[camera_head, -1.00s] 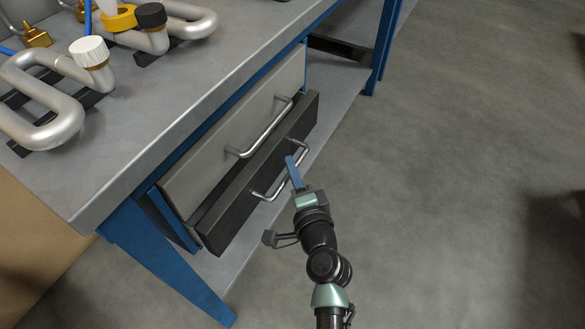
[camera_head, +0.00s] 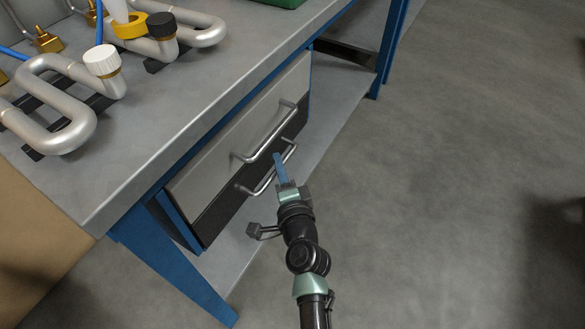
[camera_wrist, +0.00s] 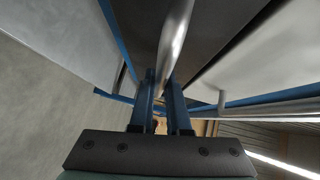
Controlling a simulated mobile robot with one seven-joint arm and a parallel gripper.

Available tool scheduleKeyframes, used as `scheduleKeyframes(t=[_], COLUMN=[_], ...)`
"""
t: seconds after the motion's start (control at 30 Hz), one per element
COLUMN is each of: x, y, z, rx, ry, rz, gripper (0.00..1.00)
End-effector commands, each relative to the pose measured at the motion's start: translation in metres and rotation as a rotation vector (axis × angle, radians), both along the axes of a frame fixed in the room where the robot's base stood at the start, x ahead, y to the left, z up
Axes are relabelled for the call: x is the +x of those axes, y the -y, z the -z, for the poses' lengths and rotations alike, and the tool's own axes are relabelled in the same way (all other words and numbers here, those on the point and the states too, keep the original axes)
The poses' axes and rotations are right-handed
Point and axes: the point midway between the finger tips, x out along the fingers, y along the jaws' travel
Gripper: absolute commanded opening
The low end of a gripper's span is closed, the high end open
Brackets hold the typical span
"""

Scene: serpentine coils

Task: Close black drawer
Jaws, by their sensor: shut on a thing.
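The black drawer (camera_head: 221,213) is the lower drawer under the workbench. Its front looks about flush with the grey drawer above it, with no open gap showing. Its metal bar handle (camera_head: 259,189) runs along its front. My gripper (camera_head: 277,160) has its blue fingers at this handle, shut on it. In the wrist view the handle (camera_wrist: 175,38) runs in between the blue fingers (camera_wrist: 162,88), in front of the dark drawer face (camera_wrist: 136,30). The fingers hide part of the handle in the head view.
The grey drawer (camera_head: 225,145) with its own handle (camera_head: 262,143) is just above. The workbench top (camera_head: 180,115) holds pipe coils (camera_head: 60,95) with white, black and yellow caps. A blue bench leg (camera_head: 175,260) stands at the left. The floor (camera_head: 460,180) to the right is clear.

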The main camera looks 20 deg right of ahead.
Motion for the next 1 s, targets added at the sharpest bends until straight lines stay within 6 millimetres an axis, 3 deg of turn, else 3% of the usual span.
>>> scheduleKeyframes(t=[0.3, 0.33, 0.5, 0.83, 1.0], x=[0.004, 0.004, 0.004, 0.000, -0.017], y=[-0.004, -0.005, -0.004, -0.003, -0.006], z=[-0.001, -0.001, 0.000, 0.000, -0.002], rx=[-0.001, 0.000, -0.001, 0.000, 0.001], ry=[0.001, 0.001, 0.001, 0.001, -0.001], rz=[-0.004, -0.005, -0.003, -0.001, 0.000], gripper=[0.00, 0.18, 0.45, 0.45, 0.45])
